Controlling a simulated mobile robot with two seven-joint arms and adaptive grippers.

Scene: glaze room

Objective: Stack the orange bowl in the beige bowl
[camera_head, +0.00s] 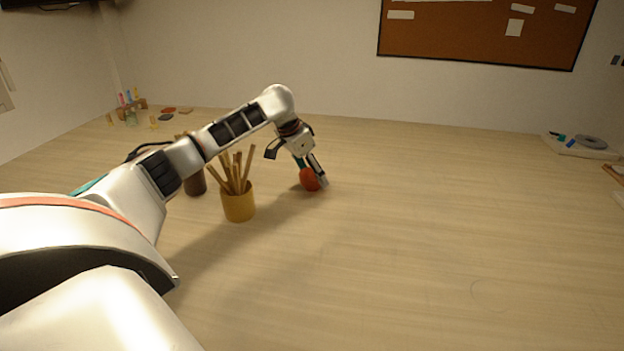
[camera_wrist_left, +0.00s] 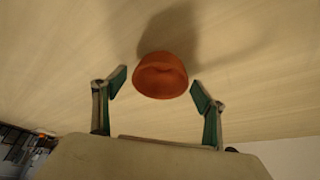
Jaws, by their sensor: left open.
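The orange bowl (camera_head: 309,180) is on the wooden table near the middle, partly covered by my left gripper (camera_head: 311,172). In the left wrist view the orange bowl (camera_wrist_left: 161,75) shows just beyond and between the two spread fingertips, with a visible gap on each side. The left gripper (camera_wrist_left: 159,88) is open and holds nothing. I cannot make out a beige bowl in either view. My right gripper is not in view.
A yellow cup (camera_head: 238,207) of wooden sticks stands left of the bowl, close to my left arm. A dark brown container (camera_head: 195,183) is behind it. Small items lie at the far left. A tray (camera_head: 578,149) sits far right. The table's middle and right are clear.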

